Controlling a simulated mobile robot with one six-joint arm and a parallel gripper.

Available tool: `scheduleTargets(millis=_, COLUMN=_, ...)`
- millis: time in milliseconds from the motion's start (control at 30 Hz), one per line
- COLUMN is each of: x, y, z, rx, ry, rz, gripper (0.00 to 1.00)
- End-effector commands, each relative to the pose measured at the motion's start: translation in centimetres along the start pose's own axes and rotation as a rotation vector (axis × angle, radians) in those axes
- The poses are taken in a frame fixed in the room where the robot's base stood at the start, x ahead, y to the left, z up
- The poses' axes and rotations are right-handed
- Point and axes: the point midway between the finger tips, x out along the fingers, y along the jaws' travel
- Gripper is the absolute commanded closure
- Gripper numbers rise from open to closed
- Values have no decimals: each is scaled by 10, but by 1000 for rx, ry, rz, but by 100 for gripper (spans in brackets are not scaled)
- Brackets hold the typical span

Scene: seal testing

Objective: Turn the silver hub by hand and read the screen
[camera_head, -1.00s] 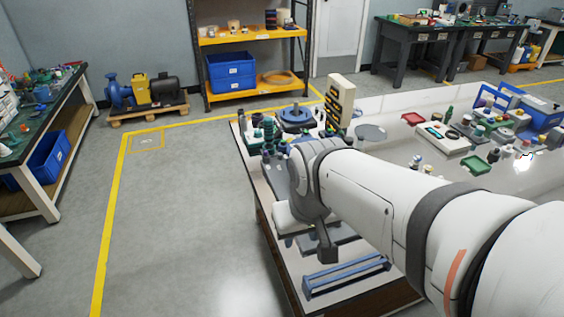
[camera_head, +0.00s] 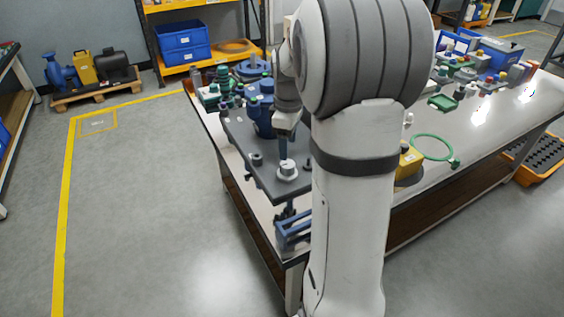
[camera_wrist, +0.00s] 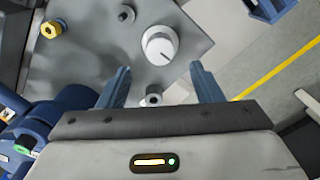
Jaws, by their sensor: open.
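The silver hub (camera_head: 287,170) is a short round knob standing on a dark grey plate (camera_head: 240,133) near the table's left edge. In the wrist view the hub (camera_wrist: 160,45) shows a dark line on its pale top and lies just beyond the fingertips, between their directions. My gripper (camera_wrist: 161,70) is open, its two blue-grey fingers apart with nothing between the tips. In the head view my gripper (camera_head: 283,150) points down close above the hub; contact cannot be told. No readable screen shows now; my arm hides much of the table.
A blue motor-like unit (camera_head: 260,115) stands on the plate behind the hub. A smaller grey knob (camera_head: 256,158) is left of it. A blue frame (camera_head: 293,235) lies at the near table end. A yellow block (camera_head: 409,160) and green ring (camera_head: 432,147) are right of my arm.

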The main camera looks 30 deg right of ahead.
Motion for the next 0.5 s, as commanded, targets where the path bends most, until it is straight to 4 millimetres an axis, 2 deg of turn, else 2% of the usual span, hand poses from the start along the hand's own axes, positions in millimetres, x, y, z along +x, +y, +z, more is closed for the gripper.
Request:
scheduleTargets(millis=300, x=50, y=0, z=1, rx=-2, ry=-2, rz=-4, gripper=41)
scheduleTargets(millis=500, x=70, y=0, z=1, rx=-1, ry=-1, rz=-1, gripper=41)
